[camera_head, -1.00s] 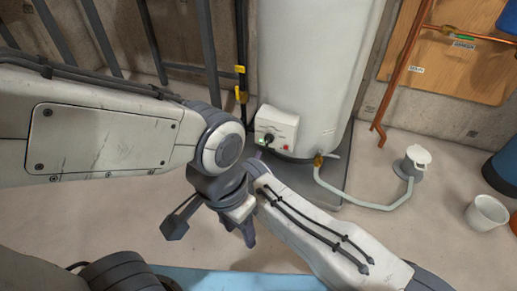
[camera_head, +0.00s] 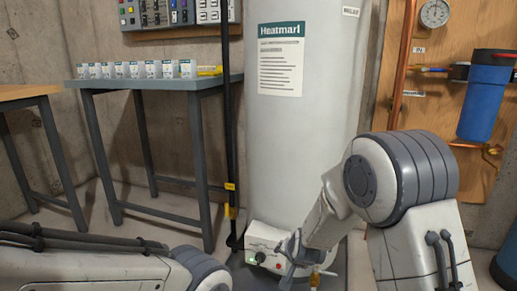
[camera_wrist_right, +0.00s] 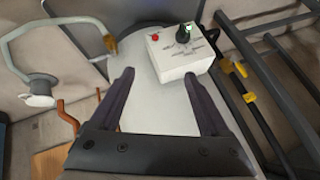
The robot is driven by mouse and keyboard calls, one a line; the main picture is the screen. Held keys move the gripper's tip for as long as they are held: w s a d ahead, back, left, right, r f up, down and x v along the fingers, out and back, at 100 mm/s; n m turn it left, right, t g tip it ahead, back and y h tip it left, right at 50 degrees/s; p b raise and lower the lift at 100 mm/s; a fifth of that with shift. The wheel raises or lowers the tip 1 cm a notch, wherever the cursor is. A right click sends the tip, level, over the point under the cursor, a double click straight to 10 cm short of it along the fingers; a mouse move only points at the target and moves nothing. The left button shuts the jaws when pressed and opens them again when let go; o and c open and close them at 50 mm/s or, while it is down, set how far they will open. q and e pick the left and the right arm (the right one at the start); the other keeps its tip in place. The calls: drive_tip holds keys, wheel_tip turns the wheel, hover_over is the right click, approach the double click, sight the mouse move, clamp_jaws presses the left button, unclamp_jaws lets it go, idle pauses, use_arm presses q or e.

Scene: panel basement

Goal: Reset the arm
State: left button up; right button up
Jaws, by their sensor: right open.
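My right arm comes in from the right in the head view. Its gripper (camera_head: 289,250) is by the white control box (camera_head: 262,240) low on the water heater (camera_head: 300,150), and partly covers it. In the right wrist view the two dark fingers of the right gripper (camera_wrist_right: 157,74) stand wide apart with nothing between them. The control box (camera_wrist_right: 183,56), with a black knob and a red button, is beyond the fingertips, towards the right finger. I cannot tell contact. My left arm shows only as a link at the lower left; its gripper is out of view.
A grey table (camera_head: 168,84) with several small white boxes stands left of the heater, with a wooden-topped table (camera_head: 25,92) farther left. A black pole (camera_head: 228,120) with yellow fittings is beside the heater. Copper pipes (camera_head: 400,60) and a blue filter (camera_head: 485,98) are at the right.

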drive_tip(key=s+d+r+n+g, duration=0.1)
drive_tip(key=s+d+n+g, duration=0.15)
drive_tip(key=s, duration=0.45)
drive_tip(key=s+d+r+n+g+h, duration=0.1)
drive_tip(key=s+d+n, duration=0.1)
drive_tip(key=s+d, duration=0.35)
drive_tip(key=s+d+r+n+g, duration=0.2)
drive_tip(key=s, duration=0.7)
drive_tip(key=s+a+r+n+g+y+p, duration=0.15)
drive_tip(key=s+a+r+n+p, duration=0.55)
drive_tip(key=s+a+r+p, duration=0.8)
wheel_tip(320, 180, up, 39)
drive_tip(key=w+d+p, duration=0.1)
drive_tip(key=w+p, duration=0.1)
drive_tip(key=p, duration=3.2)
drive_tip(key=shift+r+g, duration=0.15)
drive_tip(key=shift+g, duration=0.25)
drive_tip(key=shift+h, duration=0.25)
